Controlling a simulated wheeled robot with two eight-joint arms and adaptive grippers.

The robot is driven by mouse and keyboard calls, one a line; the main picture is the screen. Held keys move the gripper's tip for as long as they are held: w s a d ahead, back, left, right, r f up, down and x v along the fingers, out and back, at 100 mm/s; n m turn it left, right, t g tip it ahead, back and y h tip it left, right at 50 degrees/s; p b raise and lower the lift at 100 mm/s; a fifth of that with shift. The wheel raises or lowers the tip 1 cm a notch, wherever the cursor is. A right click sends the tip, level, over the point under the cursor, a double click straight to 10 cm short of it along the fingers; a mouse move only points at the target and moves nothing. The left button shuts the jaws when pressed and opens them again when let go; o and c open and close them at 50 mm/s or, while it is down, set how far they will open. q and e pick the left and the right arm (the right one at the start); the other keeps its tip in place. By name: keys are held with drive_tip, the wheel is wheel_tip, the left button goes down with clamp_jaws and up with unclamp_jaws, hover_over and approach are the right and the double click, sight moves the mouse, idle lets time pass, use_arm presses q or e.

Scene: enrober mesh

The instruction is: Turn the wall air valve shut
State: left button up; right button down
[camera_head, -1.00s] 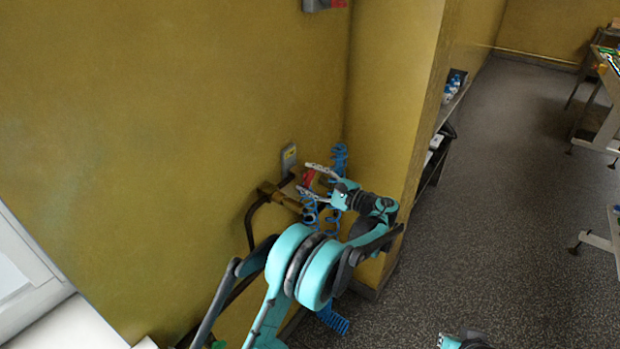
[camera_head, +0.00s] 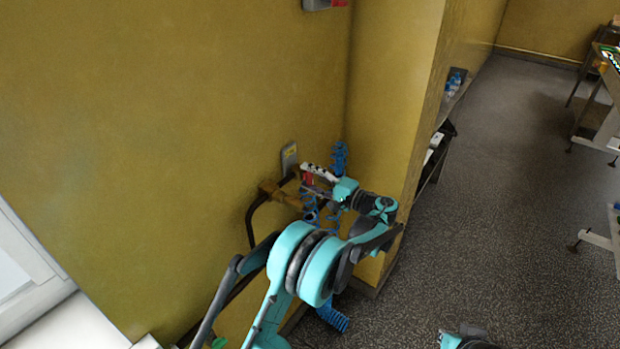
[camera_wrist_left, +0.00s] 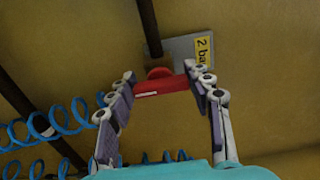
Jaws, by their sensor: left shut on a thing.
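The wall air valve has a red handle (camera_head: 308,180), which also shows in the left wrist view (camera_wrist_left: 162,86) as a red bar with a rounded red knob behind it. It sits by the brownish pipework (camera_head: 272,190) on the yellow wall. My left gripper (camera_head: 307,177) is shut on the red handle. In the left wrist view its two fingers (camera_wrist_left: 166,84) flank the ends of the bar. The fingers partly hide the valve in the head view, and the valve body is hard to make out.
A grey plate with a yellow label (camera_wrist_left: 203,48) is on the wall beside the handle. Blue coiled hoses (camera_head: 338,158) hang close around the gripper. A wall corner (camera_head: 395,120) stands just right of it. Shelves (camera_head: 437,150) and open floor (camera_head: 510,180) lie further right.

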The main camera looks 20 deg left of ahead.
idle(0.5)
use_arm(q)
drive_tip(key=o, duration=1.2)
drive_tip(key=shift+c, duration=0.2)
drive_tip(key=v, duration=1.2)
